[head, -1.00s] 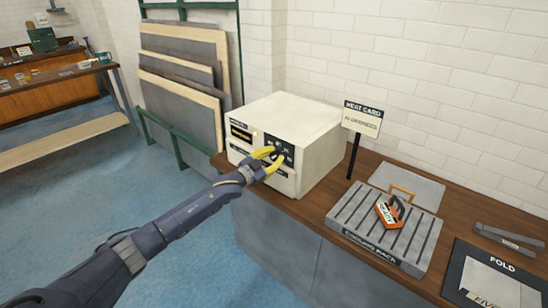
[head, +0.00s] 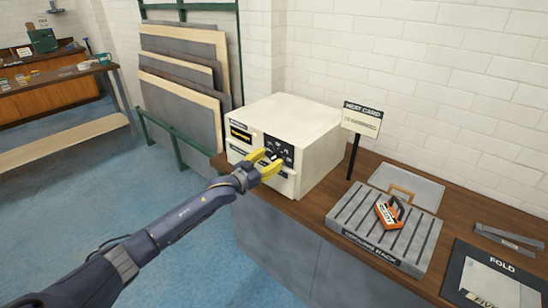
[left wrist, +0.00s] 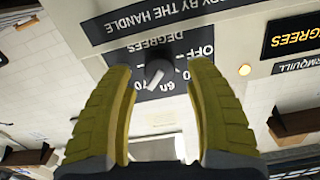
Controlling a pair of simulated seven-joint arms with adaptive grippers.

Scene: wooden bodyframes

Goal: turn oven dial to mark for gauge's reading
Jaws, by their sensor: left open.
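The cream oven (head: 318,140) stands on the wooden counter, its dark dial panel (head: 285,146) facing my left arm. In the left wrist view, which is upside down, the dark round dial (left wrist: 157,72) sits on a panel marked OFF, DEGREES and some numbers. Its pale pointer line is visible, but the exact mark is unclear. My left gripper (head: 268,157) is open, its yellow fingers in front of the panel. In the wrist view they appear on either side of the dial, with gaps. An amber DEGREES display (left wrist: 290,37) is beside it. My right gripper is out of view.
A heat card sign (head: 362,120) stands on a post right of the oven; its small text is unreadable. A ribbed cooling rack (head: 350,218) with an orange-handled item (head: 389,214) lies farther right. Boards (head: 180,100) lean in a green rack behind left.

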